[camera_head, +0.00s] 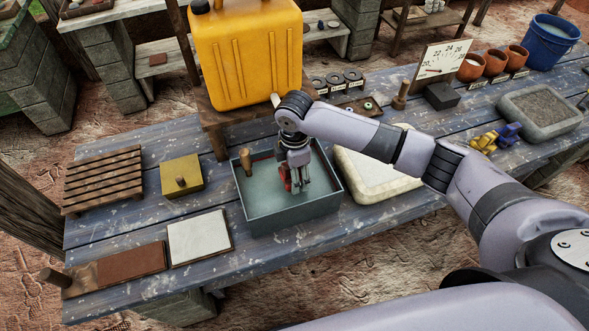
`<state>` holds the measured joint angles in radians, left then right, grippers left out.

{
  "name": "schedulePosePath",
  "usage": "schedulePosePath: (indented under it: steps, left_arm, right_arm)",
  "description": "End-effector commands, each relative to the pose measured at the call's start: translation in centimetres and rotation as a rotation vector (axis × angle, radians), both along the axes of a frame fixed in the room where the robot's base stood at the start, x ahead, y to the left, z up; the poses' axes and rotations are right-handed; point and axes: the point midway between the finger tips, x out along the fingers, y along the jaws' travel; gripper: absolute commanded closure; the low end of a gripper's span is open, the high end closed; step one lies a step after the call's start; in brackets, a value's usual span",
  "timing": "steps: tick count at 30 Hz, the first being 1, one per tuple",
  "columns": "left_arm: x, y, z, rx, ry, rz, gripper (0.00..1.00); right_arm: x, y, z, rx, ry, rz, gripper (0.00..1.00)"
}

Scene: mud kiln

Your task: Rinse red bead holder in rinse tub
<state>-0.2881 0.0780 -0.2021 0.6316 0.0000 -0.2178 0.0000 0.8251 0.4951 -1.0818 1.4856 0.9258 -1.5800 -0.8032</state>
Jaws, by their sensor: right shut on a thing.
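The rinse tub (268,219) is a grey-green rectangular tub with water in it, at the middle of the blue plank table. My right gripper (297,188) points down inside the tub, its fingers low at the water. A small red piece (285,171), which looks like the red bead holder, shows at the left side of the fingers. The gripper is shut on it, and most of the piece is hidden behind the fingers. I cannot tell how deep it sits in the water. My left gripper is not in view.
A wooden handle (246,161) stands in the tub's left corner. A yellow jug (246,55) stands behind the tub, and a pale slab (368,178) lies to its right. Left are a yellow box (181,176), slatted rack (103,178) and white tile (199,238).

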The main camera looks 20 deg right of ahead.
Motion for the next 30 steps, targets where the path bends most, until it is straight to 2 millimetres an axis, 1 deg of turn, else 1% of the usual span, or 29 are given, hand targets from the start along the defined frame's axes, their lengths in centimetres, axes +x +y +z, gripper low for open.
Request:
schedulePosePath:
  steps: [1,10,15,21,30]
  left_arm:
    - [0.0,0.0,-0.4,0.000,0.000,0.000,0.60]
    - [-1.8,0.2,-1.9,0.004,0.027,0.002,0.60]
    - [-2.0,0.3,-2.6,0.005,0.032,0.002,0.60]
    - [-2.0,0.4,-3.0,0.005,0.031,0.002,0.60]
    - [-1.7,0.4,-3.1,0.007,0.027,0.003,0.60]
  right_arm:
    - [0.0,0.0,-0.8,0.000,0.001,-0.001,0.66]
    - [0.0,0.0,-3.8,0.000,0.001,0.000,0.66]
    - [0.0,0.0,-5.3,0.000,0.000,-0.001,0.66]
    - [0.0,0.0,-6.3,0.000,0.000,0.000,0.66]
    - [0.1,0.0,-6.6,0.001,-0.001,0.000,0.66]
